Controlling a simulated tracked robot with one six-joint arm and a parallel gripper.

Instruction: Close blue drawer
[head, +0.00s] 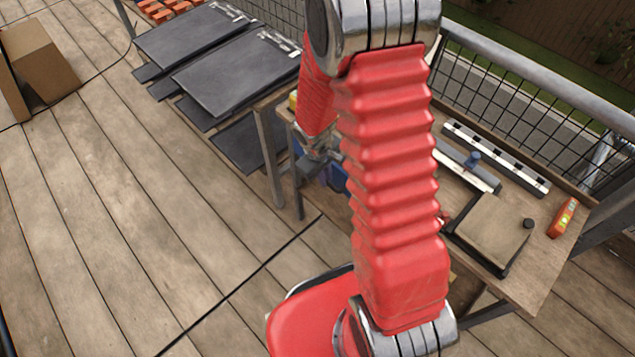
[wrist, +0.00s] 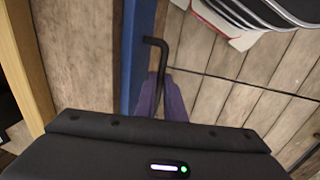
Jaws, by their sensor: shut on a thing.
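The blue drawer (head: 333,177) shows in the head view under the near left end of the workbench, mostly hidden behind my arm. In the wrist view its blue front (wrist: 136,60) is a narrow upright band, apart from the bench's pale wooden edge (wrist: 32,60) at left. A brown wooden surface fills the space between them. A black bent handle (wrist: 164,58) sits at the blue front. My gripper (wrist: 162,108) is shut on this handle, with a finger on each side. In the head view my gripper (head: 318,157) is beside the bench leg, partly hidden.
The workbench (head: 545,262) holds a long level-like bar (head: 495,157), a tan block (head: 490,230) and an orange tool (head: 562,218). Dark panels (head: 235,75) lie behind. A cardboard box (head: 42,65) stands far left. The plank deck (head: 130,220) at left is clear.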

